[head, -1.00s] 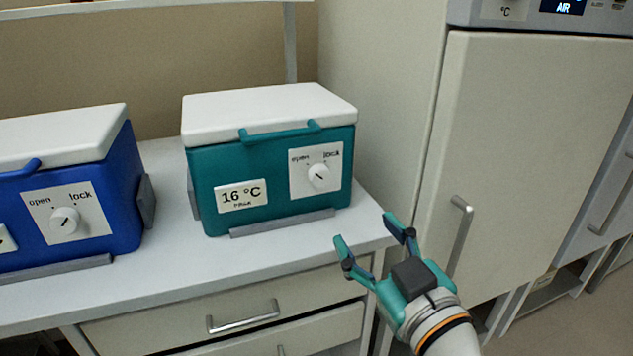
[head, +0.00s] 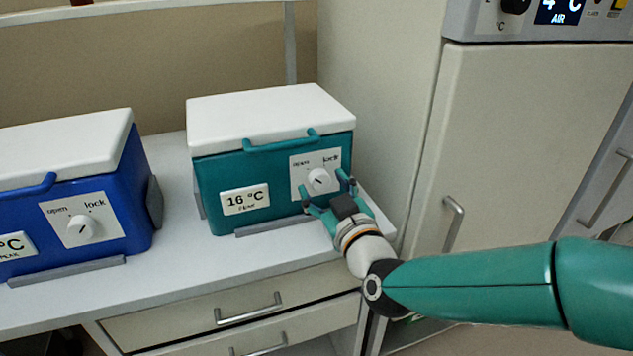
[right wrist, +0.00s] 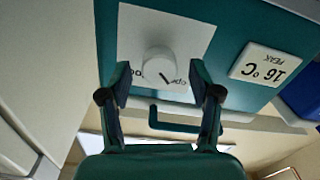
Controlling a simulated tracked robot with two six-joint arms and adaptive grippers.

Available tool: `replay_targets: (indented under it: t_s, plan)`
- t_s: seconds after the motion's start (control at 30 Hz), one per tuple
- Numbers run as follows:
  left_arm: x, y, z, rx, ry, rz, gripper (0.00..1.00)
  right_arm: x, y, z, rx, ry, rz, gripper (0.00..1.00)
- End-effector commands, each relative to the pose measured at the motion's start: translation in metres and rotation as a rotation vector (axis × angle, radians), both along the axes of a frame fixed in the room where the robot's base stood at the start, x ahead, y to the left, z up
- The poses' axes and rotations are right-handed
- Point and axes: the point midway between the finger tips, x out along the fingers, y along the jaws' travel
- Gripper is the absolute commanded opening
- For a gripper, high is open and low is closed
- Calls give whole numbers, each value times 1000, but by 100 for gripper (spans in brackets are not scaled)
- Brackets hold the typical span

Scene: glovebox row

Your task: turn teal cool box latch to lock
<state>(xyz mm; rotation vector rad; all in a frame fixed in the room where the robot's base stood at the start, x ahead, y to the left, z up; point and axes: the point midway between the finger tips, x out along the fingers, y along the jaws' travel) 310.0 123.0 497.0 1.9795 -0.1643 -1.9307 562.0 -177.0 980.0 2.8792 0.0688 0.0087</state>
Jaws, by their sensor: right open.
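The teal cool box (head: 222,172) with a white lid stands on the bench in the head view. Its latch is a round white knob (head: 319,181) on a white plate marked open and lock. The knob's dark mark slants toward the word open. My right gripper (head: 322,183) is open in front of the plate, with a fingertip on each side of the knob. The right wrist view shows the box upside down, with the knob (right wrist: 159,63) between and just beyond the open fingertips (right wrist: 160,72). I cannot tell whether they touch it. My left gripper is out of view.
A blue cool box (head: 130,190) with its own knob (head: 81,230) stands to the left. A tall pale cabinet (head: 530,150) with a handle rises at the right. Drawers (head: 230,320) sit under the bench. The bench top in front of the boxes is clear.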

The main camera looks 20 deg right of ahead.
Motion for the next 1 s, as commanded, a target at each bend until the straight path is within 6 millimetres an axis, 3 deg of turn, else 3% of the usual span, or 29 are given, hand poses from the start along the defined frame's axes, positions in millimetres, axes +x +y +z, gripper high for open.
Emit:
replay_targets:
  t_s: [0.17, 0.47, 0.8, 0.83, 0.87, 1.0]
  plan:
    - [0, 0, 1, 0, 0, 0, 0, 13, 1, 0, 0, 0, 1, 63]
    - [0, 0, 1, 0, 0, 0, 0, 14, 1, 0, 0, 0, 1, 63]
    - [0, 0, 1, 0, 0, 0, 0, 14, 1, 0, 0, 1, 2, 7]
    - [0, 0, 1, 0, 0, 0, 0, 14, 1, 0, 0, 1, 2, 3]
    - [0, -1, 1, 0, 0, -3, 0, 14, 15, 0, 1, 1, 6, 3]
    - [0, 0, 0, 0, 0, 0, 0, 14, 4, -1, 5, 2, 2, 3]
